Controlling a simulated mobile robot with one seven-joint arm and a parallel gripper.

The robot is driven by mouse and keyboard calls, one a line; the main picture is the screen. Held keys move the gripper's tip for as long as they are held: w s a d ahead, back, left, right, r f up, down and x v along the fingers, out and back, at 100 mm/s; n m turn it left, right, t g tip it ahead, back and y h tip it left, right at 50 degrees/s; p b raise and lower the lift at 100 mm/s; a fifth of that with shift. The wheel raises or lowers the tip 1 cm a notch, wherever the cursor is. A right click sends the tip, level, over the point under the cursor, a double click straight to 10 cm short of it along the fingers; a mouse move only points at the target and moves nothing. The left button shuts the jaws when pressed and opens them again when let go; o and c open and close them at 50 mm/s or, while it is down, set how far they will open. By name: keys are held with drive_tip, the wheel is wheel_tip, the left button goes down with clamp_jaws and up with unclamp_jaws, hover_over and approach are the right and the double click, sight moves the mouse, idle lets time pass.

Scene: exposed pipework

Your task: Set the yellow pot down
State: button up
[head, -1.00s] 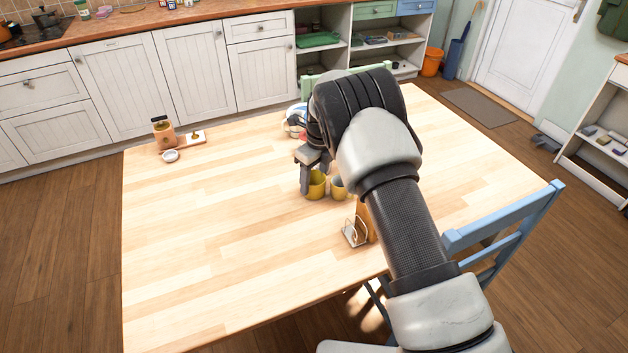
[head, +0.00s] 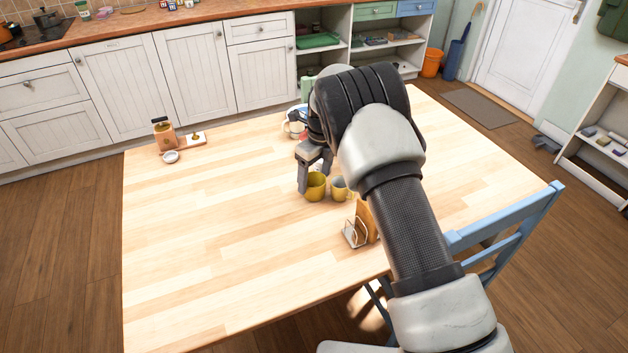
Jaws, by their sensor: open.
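The yellow pot (head: 316,188) stands upright on the wooden table, a little right of the table's middle, with its open rim showing. My gripper (head: 312,176) is open, with one finger hanging just left of the pot and the other partly hidden behind it. I cannot tell whether a finger touches the pot. The wrist and arm hide part of the table behind and to the right.
A yellow mug (head: 339,189) stands close to the right of the pot. A wire holder (head: 354,234) is nearer the front. A small white dish (head: 170,156) is far left.

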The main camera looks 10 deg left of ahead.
wheel_tip(320, 180, up, 10)
drive_tip(key=d, duration=0.1)
drive_tip(key=shift+s+p, duration=0.35)
drive_tip(key=shift+p, duration=0.05)
